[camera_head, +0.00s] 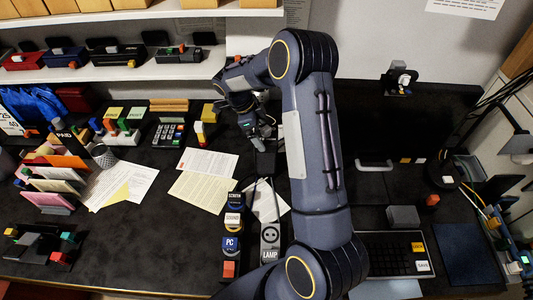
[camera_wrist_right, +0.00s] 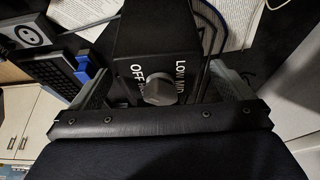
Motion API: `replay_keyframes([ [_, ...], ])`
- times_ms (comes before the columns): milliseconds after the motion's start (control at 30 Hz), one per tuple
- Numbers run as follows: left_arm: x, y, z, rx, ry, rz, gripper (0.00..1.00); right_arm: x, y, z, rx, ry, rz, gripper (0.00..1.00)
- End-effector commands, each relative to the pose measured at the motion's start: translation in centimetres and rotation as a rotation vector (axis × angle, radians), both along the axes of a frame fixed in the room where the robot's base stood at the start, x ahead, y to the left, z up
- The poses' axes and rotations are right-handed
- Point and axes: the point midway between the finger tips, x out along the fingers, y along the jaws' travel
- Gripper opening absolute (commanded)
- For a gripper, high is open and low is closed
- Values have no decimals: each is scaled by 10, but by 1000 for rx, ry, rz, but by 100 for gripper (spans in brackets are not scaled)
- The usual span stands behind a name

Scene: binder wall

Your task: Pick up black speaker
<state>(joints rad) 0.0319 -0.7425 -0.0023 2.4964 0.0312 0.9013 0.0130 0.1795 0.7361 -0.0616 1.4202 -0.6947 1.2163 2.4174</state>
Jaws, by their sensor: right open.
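A black box (camera_wrist_right: 135,50) with a grey knob (camera_wrist_right: 158,90) marked OFF, LOW and MID lies ahead of my right gripper in the right wrist view. It may be the black speaker; I cannot tell for sure. My right gripper (camera_wrist_right: 162,72) is open, with one finger on each side of the box; contact is unclear. In the head view, my right gripper (camera_head: 260,138) points down over the desk beside a dark box (camera_head: 268,163), partly hidden by my arm. My left gripper is out of view.
Labelled blocks and a LAMP switch (camera_head: 270,240) stand in front of the box. Papers (camera_head: 207,163) lie to its left, a calculator (camera_head: 168,134) farther left. A white shelf (camera_head: 130,70) with black trays runs above the desk's back. Cables show by the box.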

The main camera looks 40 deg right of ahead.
Motion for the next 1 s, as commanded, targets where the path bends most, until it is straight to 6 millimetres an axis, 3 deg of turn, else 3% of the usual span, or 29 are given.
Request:
replay_keyframes([
  [33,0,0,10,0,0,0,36,-4,-3,-4,2,7,-4,100],
  [200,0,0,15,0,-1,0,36,-8,-9,-25,1,3,0,100],
  [467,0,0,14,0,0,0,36,-8,-10,-30,1,0,1,100],
  [1000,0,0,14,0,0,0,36,-8,-10,-30,1,0,1,32],
])
